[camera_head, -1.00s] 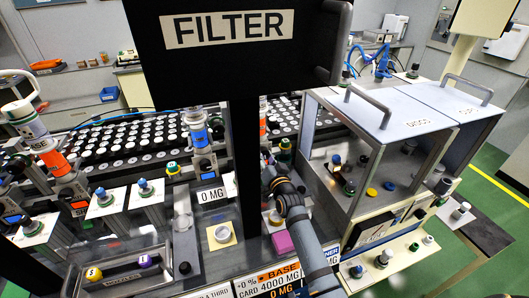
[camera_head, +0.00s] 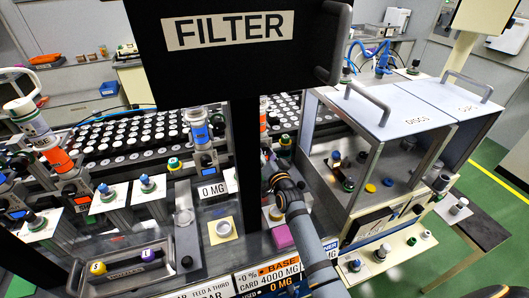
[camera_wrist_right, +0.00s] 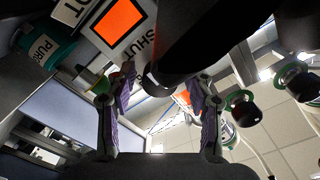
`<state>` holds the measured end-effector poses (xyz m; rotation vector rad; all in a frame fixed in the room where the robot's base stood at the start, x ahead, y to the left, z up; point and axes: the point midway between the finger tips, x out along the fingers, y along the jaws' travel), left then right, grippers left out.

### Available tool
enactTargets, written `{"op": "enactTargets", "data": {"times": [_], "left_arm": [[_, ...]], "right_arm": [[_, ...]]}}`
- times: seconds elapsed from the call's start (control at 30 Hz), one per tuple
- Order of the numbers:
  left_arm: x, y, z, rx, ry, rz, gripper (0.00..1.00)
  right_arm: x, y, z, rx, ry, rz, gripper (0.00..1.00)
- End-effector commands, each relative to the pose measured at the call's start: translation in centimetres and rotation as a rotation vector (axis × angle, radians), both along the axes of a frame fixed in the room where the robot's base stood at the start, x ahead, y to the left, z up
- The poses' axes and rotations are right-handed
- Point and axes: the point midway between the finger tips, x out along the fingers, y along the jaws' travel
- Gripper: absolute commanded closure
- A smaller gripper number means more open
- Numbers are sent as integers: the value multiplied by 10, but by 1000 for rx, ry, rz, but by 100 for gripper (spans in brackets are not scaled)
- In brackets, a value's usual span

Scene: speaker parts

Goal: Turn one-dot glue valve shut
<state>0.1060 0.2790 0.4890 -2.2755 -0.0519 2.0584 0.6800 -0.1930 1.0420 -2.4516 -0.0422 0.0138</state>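In the right wrist view a dark round bar or handle (camera_wrist_right: 188,50) comes down from the upper right, its blunt end between my right gripper's two purple-padded fingers. The right gripper (camera_wrist_right: 161,82) is open, with visible gaps beside the bar's end. A plate with an orange square and the word SHUT (camera_wrist_right: 124,22) is just above the fingers. I cannot make out a single dot, so I cannot tell whether this is the one-dot glue valve. In the head view my right forearm reaches up beside the black post, and its fingers are hidden or too small. My left gripper is not in view.
In the head view the black FILTER board (camera_head: 235,40) blocks the middle.

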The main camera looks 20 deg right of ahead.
Motion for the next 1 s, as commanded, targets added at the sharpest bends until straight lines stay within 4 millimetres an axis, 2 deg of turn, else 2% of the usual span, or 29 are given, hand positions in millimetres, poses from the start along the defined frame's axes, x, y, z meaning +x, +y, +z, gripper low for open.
{"op": "enactTargets", "data": {"times": [0.33, 0.47, 0.6, 0.73, 0.83, 1.0], "left_arm": [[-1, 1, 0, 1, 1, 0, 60], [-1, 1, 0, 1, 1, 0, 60], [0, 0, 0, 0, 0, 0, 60], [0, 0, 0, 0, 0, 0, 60], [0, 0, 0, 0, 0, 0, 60], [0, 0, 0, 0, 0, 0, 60]], "right_arm": [[0, 0, 4, -1, -1, 1, 42], [0, 0, 26, -2, -4, 0, 42], [0, 0, 60, -1, -6, 0, 42], [0, 0, 84, 0, -5, 0, 42], [0, 0, 95, 0, -3, 0, 42], [0, 0, 100, -1, 0, 0, 42]]}}
